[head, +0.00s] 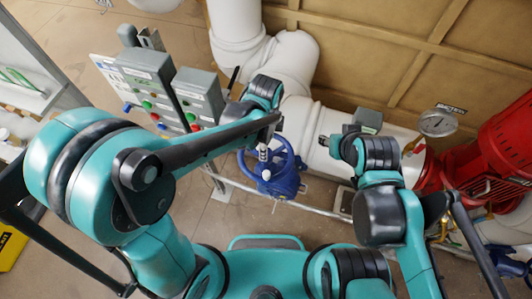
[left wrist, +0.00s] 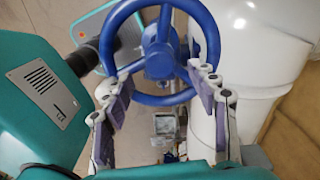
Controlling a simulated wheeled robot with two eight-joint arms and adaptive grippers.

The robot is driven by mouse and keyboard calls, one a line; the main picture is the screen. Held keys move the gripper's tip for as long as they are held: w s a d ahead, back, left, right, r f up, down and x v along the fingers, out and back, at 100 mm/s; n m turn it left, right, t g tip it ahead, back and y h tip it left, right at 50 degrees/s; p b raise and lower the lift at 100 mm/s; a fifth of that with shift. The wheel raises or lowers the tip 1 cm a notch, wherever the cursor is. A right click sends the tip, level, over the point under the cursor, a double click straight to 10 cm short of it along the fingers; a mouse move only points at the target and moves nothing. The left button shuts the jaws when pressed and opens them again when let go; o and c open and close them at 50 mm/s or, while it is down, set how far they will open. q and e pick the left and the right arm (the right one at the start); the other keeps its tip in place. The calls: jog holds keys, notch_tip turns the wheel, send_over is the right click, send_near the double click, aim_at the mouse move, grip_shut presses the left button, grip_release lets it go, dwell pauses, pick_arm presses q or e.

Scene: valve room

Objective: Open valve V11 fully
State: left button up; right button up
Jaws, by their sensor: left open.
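A blue valve with a handwheel (head: 287,160) sits on the white pipe near the middle of the head view. Its tag cannot be read, so I cannot confirm that it is V11. The blue wheel (left wrist: 207,30) fills the top of the left wrist view, with spokes and a hub. My left gripper (head: 264,150) is at the wheel's left side. In the left wrist view my left gripper (left wrist: 157,86) is open, its fingers spread at the wheel's lower rim; contact cannot be told. My right gripper (head: 326,142) is right of the wheel, apart from it; its fingers are unclear.
Control boxes (head: 198,92) with coloured buttons stand left of the valve. A large white pipe (head: 305,118) runs behind it. A gauge (head: 437,122) and a red machine (head: 505,140) are on the right. A thin rail (head: 320,209) crosses below the valve. Open floor shows at left.

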pick_arm(q)
jog(key=shift+f+b, duration=2.8)
jog(key=shift+f, duration=0.45)
jog(key=shift+s, duration=0.1)
jog(key=c, duration=0.5)
jog(key=shift+r, duration=0.1)
jog(key=c, duration=0.6)
jog(key=shift+o, duration=0.2)
